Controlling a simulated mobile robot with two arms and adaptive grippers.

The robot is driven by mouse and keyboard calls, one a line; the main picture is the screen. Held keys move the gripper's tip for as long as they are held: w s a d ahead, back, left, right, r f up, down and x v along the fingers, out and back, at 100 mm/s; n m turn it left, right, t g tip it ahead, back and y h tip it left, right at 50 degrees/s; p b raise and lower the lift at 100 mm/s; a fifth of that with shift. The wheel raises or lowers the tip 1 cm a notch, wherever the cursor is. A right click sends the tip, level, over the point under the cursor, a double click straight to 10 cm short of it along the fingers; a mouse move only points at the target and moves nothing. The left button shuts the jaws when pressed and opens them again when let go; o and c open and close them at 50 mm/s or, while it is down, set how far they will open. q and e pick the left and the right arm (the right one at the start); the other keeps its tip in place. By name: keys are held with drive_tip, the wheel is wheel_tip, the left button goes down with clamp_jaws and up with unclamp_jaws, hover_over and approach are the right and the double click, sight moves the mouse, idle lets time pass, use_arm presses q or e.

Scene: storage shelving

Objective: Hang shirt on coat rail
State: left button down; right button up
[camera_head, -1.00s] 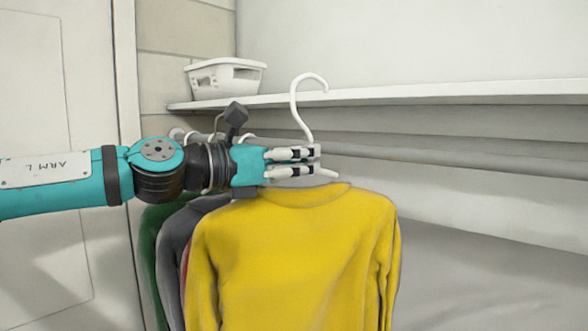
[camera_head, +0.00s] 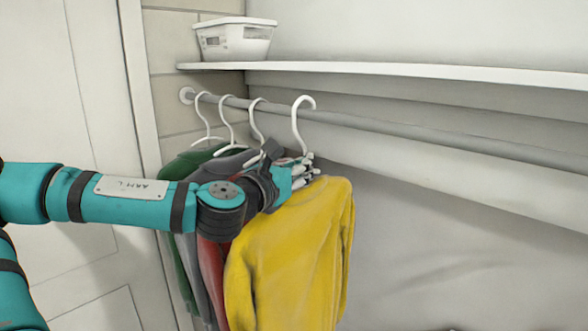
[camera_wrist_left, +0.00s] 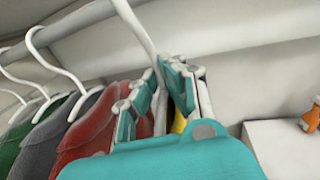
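The yellow shirt (camera_head: 300,245) hangs upright on a white hanger (camera_head: 296,125). My left gripper (camera_head: 308,172) is at the shirt's collar, shut on the hanger below its hook. In the left wrist view, the hanger's neck (camera_wrist_left: 160,112) runs between the fingers (camera_wrist_left: 165,95), with a bit of yellow shirt behind them. The grey coat rail (camera_head: 420,132) runs along the wall under the shelf. The hook's top is at rail height and overlaps the rail in the head view. I cannot tell whether it rests on the rail. My right gripper is not in view.
Green (camera_head: 180,215), grey (camera_head: 203,270) and red (camera_head: 212,275) shirts hang on the rail left of the yellow one, close beside it. A white shelf (camera_head: 400,70) with a white basket (camera_head: 235,40) is above. The rail to the right is free.

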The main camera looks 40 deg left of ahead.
sight(321, 178)
use_arm(q)
drive_tip(key=shift+w+a+f+b, duration=0.15)
drive_tip(key=shift+w+b, duration=0.2)
drive_tip(key=shift+w, duration=0.35)
drive_tip(key=shift+w+d+b, duration=0.15)
drive_tip(key=shift+w+b, duration=0.15)
drive_tip(key=shift+w, duration=0.4)
drive_tip(key=shift+w+d+b, duration=0.15)
drive_tip(key=shift+w+b, duration=0.1)
drive_tip(key=shift+w, duration=1.45)
drive_tip(key=shift+w+d+f+b, duration=0.15)
drive_tip(key=shift+f+b, duration=0.25)
drive_tip(key=shift+b, duration=0.45)
drive_tip(key=shift+f+b, duration=0.4)
